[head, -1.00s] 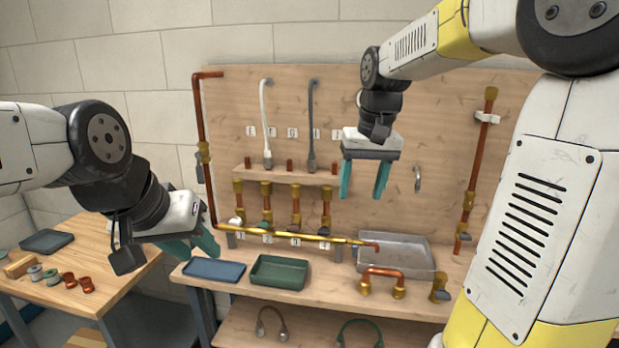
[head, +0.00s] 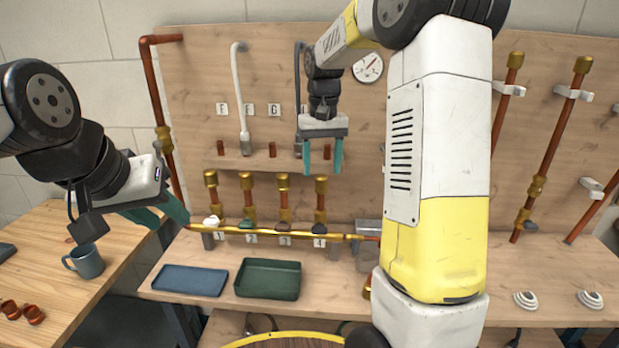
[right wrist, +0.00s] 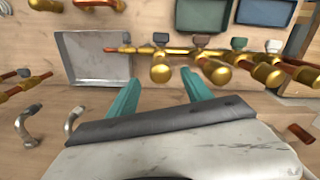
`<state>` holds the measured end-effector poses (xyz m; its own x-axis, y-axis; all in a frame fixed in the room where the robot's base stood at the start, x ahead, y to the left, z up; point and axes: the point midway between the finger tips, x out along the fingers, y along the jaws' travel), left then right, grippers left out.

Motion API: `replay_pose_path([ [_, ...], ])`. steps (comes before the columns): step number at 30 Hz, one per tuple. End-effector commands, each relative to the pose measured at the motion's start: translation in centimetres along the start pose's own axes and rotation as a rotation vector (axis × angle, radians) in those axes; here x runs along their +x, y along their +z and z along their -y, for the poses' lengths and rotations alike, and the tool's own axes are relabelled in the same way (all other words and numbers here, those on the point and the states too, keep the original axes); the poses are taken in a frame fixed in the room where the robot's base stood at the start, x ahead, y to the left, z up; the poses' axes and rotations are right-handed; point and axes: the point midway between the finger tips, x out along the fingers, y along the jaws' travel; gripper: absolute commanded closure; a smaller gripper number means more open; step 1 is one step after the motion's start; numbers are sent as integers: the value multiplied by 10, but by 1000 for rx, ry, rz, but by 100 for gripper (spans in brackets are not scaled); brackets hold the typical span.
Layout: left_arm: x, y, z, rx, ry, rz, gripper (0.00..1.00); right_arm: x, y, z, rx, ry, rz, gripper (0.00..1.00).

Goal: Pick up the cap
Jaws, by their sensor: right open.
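Brass caps top the short copper stubs in a row on the board, such as the left one (head: 210,179). Small copper pieces that could also be caps stand on the narrow shelf, one of them (head: 220,147) at left; I cannot tell which cap is meant. My right gripper (head: 322,166) is open and empty in front of the board, beside the shelf's right end. In the right wrist view its open jaws (right wrist: 160,86) point toward the brass fittings, with nothing between them. My left gripper (head: 162,214) is open and empty at the left, before the wall pipe.
A blue tray (head: 190,280) and a green tray (head: 268,279) lie on the bench below the brass manifold (head: 270,232). A metal tray (right wrist: 92,58) is partly hidden in the head view by my right arm. A mug (head: 85,261) stands on the left table.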

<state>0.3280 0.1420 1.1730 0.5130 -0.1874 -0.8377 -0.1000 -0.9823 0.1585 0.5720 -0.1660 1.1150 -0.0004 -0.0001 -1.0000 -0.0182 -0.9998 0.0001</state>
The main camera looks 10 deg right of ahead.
Motion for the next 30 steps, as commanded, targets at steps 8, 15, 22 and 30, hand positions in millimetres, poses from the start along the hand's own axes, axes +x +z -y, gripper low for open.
replay_pose_path([
  [8, 0, 0, 0, 0, 0, 0, 64, 35, 0, 2, 0, 0, 1, 42],
  [15, 0, 0, 0, 0, 0, 0, 64, 37, 0, 2, 0, 0, 0, 42],
  [22, 0, 0, 0, 0, 0, 0, 64, 36, 0, 2, 0, 0, -1, 85],
  [30, 0, 0, 0, 0, 0, 0, 64, 36, -1, 2, 0, 0, -1, 100],
])
